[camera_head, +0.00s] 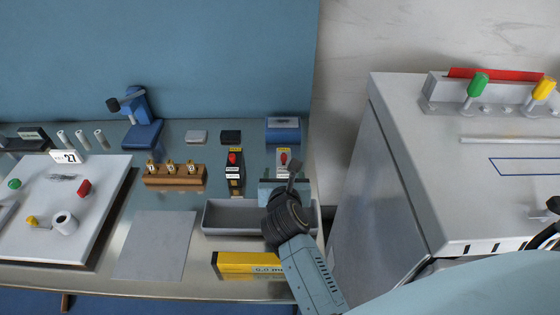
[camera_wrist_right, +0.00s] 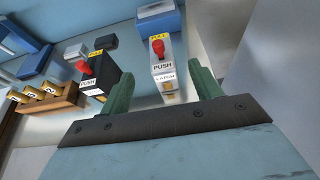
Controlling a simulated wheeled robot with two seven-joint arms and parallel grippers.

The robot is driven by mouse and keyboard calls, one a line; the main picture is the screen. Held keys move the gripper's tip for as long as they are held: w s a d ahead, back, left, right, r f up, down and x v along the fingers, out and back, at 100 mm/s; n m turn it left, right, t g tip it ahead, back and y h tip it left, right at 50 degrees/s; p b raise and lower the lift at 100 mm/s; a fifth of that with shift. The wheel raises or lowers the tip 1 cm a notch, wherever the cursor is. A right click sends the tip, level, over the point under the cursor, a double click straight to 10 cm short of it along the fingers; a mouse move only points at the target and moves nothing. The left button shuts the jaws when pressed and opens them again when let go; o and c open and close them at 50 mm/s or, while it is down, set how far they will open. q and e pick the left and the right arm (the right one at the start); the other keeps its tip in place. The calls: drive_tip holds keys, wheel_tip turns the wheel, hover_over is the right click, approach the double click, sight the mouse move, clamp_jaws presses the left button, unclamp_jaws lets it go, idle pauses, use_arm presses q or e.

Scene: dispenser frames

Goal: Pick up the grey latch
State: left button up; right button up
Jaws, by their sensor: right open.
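The grey latch (camera_head: 285,165) is a small upright light-grey box with a red knob and a yellow label on top, near the right end of the bench. In the right wrist view the latch (camera_wrist_right: 165,68) shows its "PUSH" and "LATCH" labels, between and beyond the green fingers. My right gripper (camera_head: 294,170) is just in front of the latch, and hides its lower part in the head view. In the right wrist view the gripper (camera_wrist_right: 163,84) is open, with nothing held between its fingers. My left gripper is not in view.
A similar black box (camera_head: 235,180) with a red knob stands left of the latch. A wooden rack (camera_head: 175,176) is farther left. A grey tray (camera_head: 230,217) and a yellow box (camera_head: 240,263) lie nearer. A blue block (camera_head: 283,130) stands behind the latch. A white cabinet (camera_head: 410,170) is right.

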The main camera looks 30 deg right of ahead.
sight(284, 163)
drive_tip(key=x, duration=0.4)
drive_tip(key=shift+w+d+f, duration=0.15)
drive_tip(key=shift+w, duration=0.1)
drive_tip(key=shift+w+d+f, duration=0.1)
drive_tip(key=shift+w+d, duration=0.05)
drive_tip(key=shift+w, duration=0.1)
drive_tip(key=shift+w+d+f, duration=0.2)
drive_tip(key=shift+w+f, duration=0.05)
drive_tip(key=shift+w, duration=0.15)
drive_tip(key=x, duration=0.3)
drive_tip(key=shift+w+f+b, duration=0.15)
drive_tip(key=shift+f+b, duration=0.1)
drive_tip(key=shift+b, duration=0.15)
drive_tip(key=shift+w+d+f, duration=0.15)
drive_tip(key=shift+w+d, duration=0.05)
drive_tip(key=shift+w, duration=0.15)
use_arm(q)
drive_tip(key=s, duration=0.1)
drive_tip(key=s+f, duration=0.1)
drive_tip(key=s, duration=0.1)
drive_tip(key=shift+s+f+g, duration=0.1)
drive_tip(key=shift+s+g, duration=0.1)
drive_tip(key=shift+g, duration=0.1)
use_arm(e)
drive_tip(key=c, duration=1.3)
